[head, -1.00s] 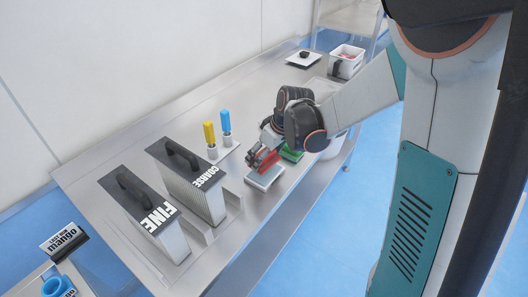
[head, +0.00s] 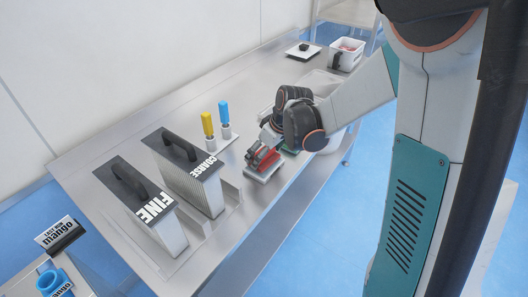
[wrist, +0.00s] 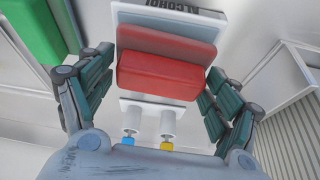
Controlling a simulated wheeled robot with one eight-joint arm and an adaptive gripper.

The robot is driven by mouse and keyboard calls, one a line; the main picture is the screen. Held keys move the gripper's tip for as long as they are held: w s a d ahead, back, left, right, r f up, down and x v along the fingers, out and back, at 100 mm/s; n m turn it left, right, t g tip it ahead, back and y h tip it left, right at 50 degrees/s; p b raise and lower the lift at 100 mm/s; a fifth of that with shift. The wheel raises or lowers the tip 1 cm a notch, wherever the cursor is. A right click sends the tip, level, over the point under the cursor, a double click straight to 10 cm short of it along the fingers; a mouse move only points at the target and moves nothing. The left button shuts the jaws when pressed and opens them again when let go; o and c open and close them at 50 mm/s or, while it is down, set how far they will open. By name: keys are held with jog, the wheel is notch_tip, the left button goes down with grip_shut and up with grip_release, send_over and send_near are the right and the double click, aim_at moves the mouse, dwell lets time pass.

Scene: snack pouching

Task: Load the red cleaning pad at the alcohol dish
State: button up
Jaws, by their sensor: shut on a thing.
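The red cleaning pad (wrist: 158,77) is a red block between my gripper's fingers in the wrist view; it also shows in the head view (head: 271,157). My gripper (head: 262,156) is shut on the pad and holds it at the alcohol dish. The alcohol dish (wrist: 165,18) is a pale, shallow tray lettered ALCOHOL, with a reddish area beside the pad in the wrist view. In the head view the dish (head: 260,177) shows just under the pad. I cannot tell whether the pad touches the dish.
A green pad (wrist: 32,28) lies beside the dish. Yellow (head: 207,124) and blue (head: 224,112) handled tools stand on a white plate close by. The COARSE (head: 190,182) and FINE (head: 149,205) blocks stand to the left. A white bin (head: 349,55) is at the far end.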

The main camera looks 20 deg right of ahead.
jog(key=shift+f+b, duration=0.5)
dwell(1.6)
jog(key=shift+r+p, duration=2.5)
jog(key=shift+r, duration=1.05)
